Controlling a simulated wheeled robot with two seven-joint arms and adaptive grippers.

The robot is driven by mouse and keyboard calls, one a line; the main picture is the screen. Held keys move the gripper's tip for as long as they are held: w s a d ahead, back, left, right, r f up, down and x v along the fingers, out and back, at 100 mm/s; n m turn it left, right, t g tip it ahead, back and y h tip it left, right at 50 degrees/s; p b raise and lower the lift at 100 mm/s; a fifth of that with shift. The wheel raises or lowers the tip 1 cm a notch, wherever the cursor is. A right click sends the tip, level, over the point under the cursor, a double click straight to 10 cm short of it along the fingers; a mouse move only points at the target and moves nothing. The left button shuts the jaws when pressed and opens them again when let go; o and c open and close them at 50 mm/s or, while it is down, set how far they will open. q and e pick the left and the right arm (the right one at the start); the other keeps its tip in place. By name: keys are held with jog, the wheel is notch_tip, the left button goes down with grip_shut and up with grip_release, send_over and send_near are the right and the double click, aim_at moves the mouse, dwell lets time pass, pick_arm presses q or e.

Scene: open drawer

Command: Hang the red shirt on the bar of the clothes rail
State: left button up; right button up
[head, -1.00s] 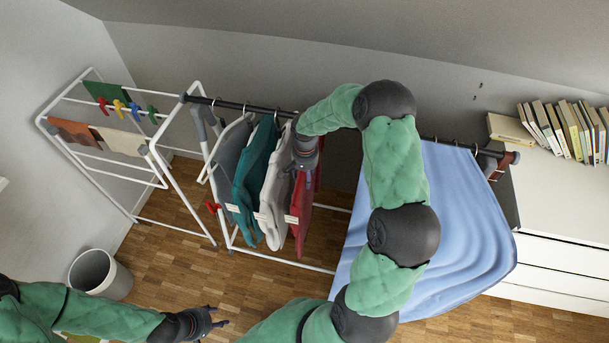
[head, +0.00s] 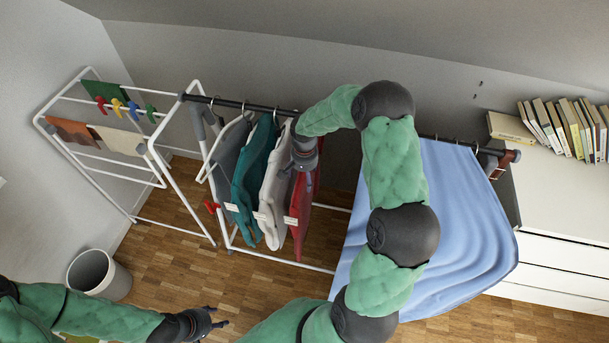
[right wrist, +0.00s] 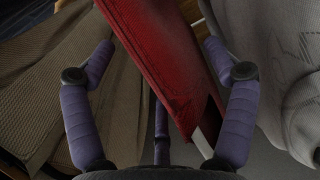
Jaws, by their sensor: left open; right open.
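The red shirt (head: 300,215) hangs under the dark bar (head: 245,105) of the clothes rail, just right of a white shirt. My right gripper (head: 305,155) is at the top of the red shirt and hides its hanger hook, so I cannot tell if the hook is on the bar. In the right wrist view the red shirt (right wrist: 160,60) lies between my right gripper's spread fingers (right wrist: 160,95), which are open. My left gripper (head: 222,318) is open and empty, low over the floor at the bottom left.
A grey shirt (head: 228,165), a teal shirt (head: 255,180) and the white shirt (head: 273,195) hang to the left. A blue sheet (head: 440,230) hangs to the right. A drying rack (head: 90,130) and a bin (head: 98,275) stand left; a white dresser (head: 560,210) stands right.

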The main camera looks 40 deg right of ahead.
notch_tip(320, 180, up, 12)
dwell(0.6)
